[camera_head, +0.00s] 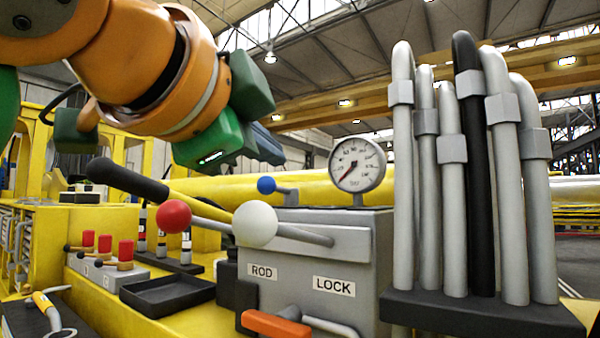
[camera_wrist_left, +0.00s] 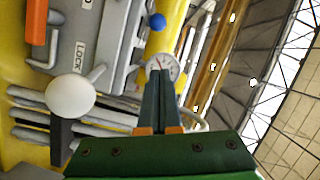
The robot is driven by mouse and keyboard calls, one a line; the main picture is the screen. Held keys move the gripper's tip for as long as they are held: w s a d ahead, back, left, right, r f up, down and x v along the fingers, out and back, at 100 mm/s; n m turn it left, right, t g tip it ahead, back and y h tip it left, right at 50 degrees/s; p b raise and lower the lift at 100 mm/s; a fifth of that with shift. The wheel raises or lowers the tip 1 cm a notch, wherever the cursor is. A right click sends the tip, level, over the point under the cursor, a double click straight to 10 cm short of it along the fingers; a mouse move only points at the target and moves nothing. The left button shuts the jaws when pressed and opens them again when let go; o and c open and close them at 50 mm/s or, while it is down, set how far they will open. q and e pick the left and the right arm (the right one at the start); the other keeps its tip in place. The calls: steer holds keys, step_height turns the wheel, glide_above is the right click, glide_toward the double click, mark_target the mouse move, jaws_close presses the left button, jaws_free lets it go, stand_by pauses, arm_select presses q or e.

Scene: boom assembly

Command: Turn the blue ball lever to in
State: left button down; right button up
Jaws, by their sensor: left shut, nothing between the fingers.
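The blue ball lever (camera_head: 266,185) stands on top of the grey valve box (camera_head: 345,230), its blue ball pointing left on a short grey arm. The blue ball (camera_wrist_left: 157,21) also shows near the top of the left wrist view. My left gripper (camera_head: 268,146) hangs above and behind the ball in the head view, apart from it. In the left wrist view its dark fingers (camera_wrist_left: 159,78) are shut together with nothing between them. They overlap the lower part of the pressure gauge in that picture. My right gripper is not in view.
A white ball lever (camera_head: 255,223), a red ball lever (camera_head: 173,216) and a black-handled lever (camera_head: 127,180) reach out left of the box. The pressure gauge (camera_head: 357,164) stands right of the blue ball. Upright grey pipes (camera_head: 403,200) rise at right. An orange handle (camera_head: 275,325) sits low in front.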

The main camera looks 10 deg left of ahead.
mark_target(259, 180)
arm_select(q)
steer(key=w+d+p, duration=0.2)
steer(key=w+p, duration=0.2)
steer(key=w, duration=0.2)
steer(key=a, duration=0.2)
steer(key=w+a+f+m+h+b, duration=0.1)
steer(key=a, duration=0.2)
steer(key=w+a+f+h+b, duration=0.1)
steer(key=a, duration=0.1)
steer(key=shift+w+a+m, duration=0.1)
steer(key=shift+a+m, duration=0.15)
steer(key=shift+m, duration=0.05)
steer(key=shift+w+a, duration=0.1)
steer(key=shift+a, duration=0.35)
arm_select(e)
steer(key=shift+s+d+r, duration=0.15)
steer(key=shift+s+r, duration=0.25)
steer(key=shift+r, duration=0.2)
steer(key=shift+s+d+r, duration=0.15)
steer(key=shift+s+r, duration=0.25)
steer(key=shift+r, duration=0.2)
arm_select(q)
steer(key=shift+d, duration=0.15)
